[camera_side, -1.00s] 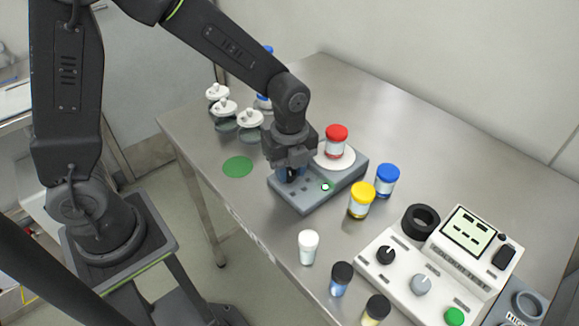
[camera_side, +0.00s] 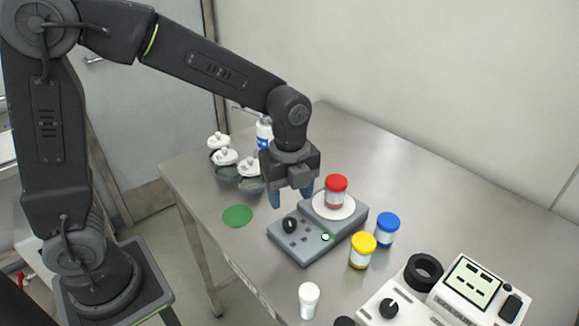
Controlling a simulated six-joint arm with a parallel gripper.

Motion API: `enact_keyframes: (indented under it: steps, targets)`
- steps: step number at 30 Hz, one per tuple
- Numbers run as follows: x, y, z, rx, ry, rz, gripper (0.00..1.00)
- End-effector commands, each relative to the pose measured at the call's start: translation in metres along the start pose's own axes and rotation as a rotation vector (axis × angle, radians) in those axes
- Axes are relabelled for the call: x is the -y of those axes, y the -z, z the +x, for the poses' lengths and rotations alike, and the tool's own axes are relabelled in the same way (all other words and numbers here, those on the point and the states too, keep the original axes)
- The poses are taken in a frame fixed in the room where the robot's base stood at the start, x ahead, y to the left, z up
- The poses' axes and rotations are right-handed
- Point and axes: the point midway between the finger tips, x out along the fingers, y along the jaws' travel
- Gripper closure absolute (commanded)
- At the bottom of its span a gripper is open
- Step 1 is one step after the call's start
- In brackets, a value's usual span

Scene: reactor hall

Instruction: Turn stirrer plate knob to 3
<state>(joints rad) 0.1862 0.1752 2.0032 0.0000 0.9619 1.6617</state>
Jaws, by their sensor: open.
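The grey stirrer plate (camera_side: 318,251) stands on the steel table. Its black knob (camera_side: 290,224) shows at the left of its front panel, with a lit green-ringed button (camera_side: 325,237) to the right. The knob's setting is too small to read. A red-capped jar (camera_side: 336,191) stands on the plate's round white top (camera_side: 347,212). My gripper (camera_side: 291,197) points down above and behind the knob, clear of it. Its blue fingers are apart with nothing between them. The right finger appears close to the jar; I cannot tell the gap.
A yellow-capped jar (camera_side: 362,251) and a blue-capped jar (camera_side: 386,230) stand right of the plate. A white-capped vial (camera_side: 309,300) and a white instrument (camera_side: 462,292) are nearer. White-topped vessels (camera_side: 224,158) stand at the back left. A green disc (camera_side: 237,216) lies left.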

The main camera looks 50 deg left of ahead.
Motion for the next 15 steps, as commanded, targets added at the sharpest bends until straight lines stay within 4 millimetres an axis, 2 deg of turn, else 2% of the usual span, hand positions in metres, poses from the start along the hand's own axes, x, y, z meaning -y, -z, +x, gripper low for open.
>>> enact_keyframes:
  steps: [1,6,10,15]
  targets:
    - [0.001,0.000,-0.013,0.001,0.006,0.000,0.44]
    - [0.000,0.000,-0.044,0.000,0.004,0.000,0.44]
    - [0.000,0.000,-0.059,0.000,0.001,0.001,0.44]
    - [0.000,0.000,-0.067,0.000,-0.001,0.001,0.44]
